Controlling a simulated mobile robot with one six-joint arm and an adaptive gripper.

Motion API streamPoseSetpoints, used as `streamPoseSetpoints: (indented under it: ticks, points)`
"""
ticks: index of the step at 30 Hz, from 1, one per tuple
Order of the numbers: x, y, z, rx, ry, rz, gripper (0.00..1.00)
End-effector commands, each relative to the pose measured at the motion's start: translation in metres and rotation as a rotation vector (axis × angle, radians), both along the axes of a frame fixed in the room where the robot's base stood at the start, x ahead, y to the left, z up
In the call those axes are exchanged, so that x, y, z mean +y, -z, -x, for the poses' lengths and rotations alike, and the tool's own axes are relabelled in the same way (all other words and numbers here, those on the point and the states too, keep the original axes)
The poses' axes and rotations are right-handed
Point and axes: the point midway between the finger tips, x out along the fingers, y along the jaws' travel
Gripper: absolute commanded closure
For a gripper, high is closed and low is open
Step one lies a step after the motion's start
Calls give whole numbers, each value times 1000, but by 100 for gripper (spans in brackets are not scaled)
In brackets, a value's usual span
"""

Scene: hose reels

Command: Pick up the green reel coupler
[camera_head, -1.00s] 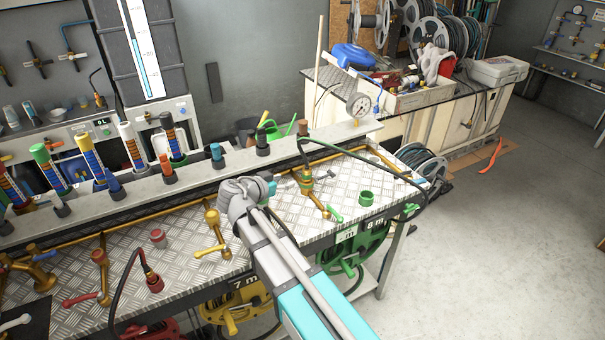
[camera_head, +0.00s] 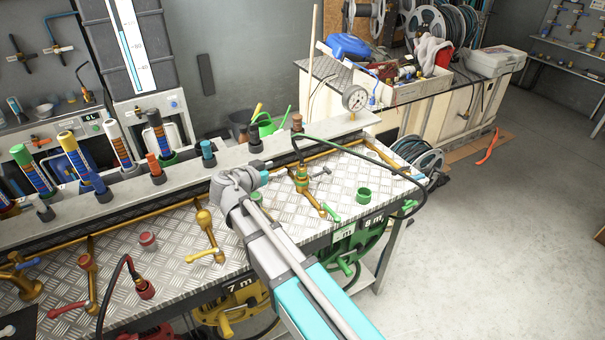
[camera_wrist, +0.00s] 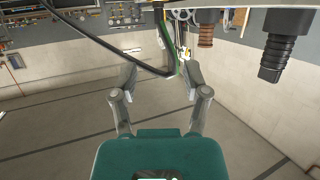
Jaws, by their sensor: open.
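A green-banded coupler (camera_head: 303,184) on the black hose stands on a brass valve with a green lever, at the right part of the tread-plate bench. A separate short green ring (camera_head: 363,195) sits on the bench to its right. My gripper (camera_head: 281,173) is above the bench, just left of the valve, partly hidden by my wrist in the head view. In the wrist view my gripper (camera_wrist: 161,88) is open, with nothing held between its two grey fingers. A dark hose and a green strip (camera_wrist: 179,60) show beyond the fingertips; I cannot tell whether that strip is the coupler.
A ledge with several coloured nozzles (camera_head: 157,170) runs behind the bench. A pressure gauge (camera_head: 354,98) stands at its right end. The black hose (camera_head: 365,155) arches over the bench's right side. A red coupler (camera_head: 145,288) and brass valves stand left.

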Motion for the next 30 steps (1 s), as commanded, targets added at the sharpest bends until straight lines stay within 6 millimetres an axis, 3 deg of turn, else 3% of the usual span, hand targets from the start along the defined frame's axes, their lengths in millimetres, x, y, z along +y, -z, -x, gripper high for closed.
streamPoseSetpoints:
  ticks: [15, 30]
  points:
    - [-34, 22, -54, 1, 0, -1, 40]
    - [-40, 24, -62, 0, -3, 0, 40]
